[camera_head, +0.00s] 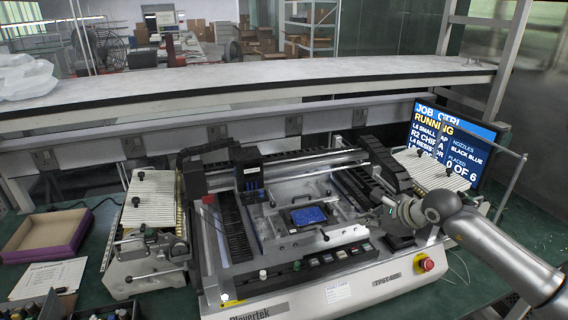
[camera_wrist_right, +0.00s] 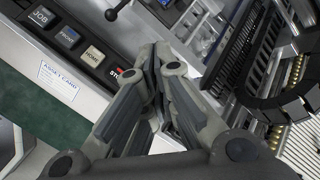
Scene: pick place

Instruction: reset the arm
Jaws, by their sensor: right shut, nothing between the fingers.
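My right arm comes in from the right in the head view. Its gripper (camera_head: 386,205) is over the right front part of the pick-and-place machine (camera_head: 350,288). In the right wrist view the gripper (camera_wrist_right: 166,62) has its fingers together and holds nothing. It is above the machine's front edge, close to the row of labelled buttons (camera_wrist_right: 68,37). A blue circuit board (camera_head: 308,216) lies in the middle of the machine. My left gripper is not in view.
A monitor (camera_head: 450,145) reading "RUNNING" stands behind the arm. Feeder banks flank the machine on the left (camera_head: 152,200) and right (camera_head: 432,170). A red emergency button (camera_head: 427,264) is on the front right. An open cardboard box (camera_head: 45,235) and papers (camera_head: 48,279) lie at left.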

